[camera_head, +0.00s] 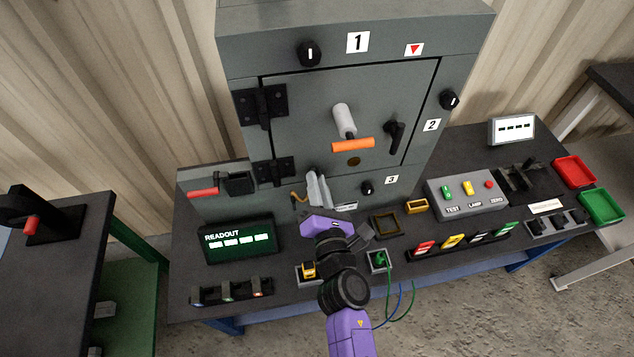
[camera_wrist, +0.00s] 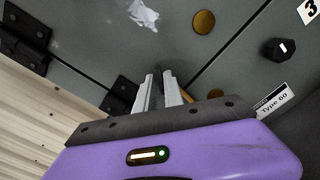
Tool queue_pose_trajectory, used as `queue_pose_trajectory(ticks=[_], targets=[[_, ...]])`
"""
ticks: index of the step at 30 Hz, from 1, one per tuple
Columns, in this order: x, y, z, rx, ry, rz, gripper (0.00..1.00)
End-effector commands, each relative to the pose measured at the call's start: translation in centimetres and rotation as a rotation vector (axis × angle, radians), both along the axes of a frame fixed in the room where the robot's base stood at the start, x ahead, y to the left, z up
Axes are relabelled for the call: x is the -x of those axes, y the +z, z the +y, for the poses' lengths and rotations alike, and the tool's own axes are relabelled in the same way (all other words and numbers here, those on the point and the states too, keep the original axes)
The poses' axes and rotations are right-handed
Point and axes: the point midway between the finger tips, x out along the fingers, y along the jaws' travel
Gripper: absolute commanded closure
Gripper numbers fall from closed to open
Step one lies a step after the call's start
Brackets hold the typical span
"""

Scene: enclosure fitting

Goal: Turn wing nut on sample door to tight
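The grey cabinet's large door (camera_head: 300,110) is closed, with black hinges on its left. I cannot clearly pick out a wing nut. A small brown-yellow piece (camera_head: 299,198) sits just left of my fingers, low on the cabinet front; a brown piece (camera_wrist: 164,77) also shows behind and between the fingertips in the wrist view. My gripper (camera_head: 318,184) is in front of the cabinet's lower part, below the door, pointing at it. Its two pale fingers (camera_wrist: 159,90) stand a small gap apart, with nothing clearly held. The fingers and purple hand hide part of the lower front.
The door bears a white post with an orange bar (camera_head: 353,144), a black handle (camera_head: 396,135) and a brass disc (camera_head: 354,161). A black knob (camera_head: 367,188) is right of my gripper. A readout (camera_head: 237,241), button box (camera_head: 467,197) and red tray (camera_head: 574,171) crowd the bench.

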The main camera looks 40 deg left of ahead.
Motion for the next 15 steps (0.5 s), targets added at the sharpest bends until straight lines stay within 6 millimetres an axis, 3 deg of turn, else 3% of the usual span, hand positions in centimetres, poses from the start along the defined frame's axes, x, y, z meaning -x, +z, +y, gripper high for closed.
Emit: queue_pose_trajectory(ticks=[15], targets=[[-0.05, -0.01, -0.08, -0.047, -0.001, 0.055, 1.0]])
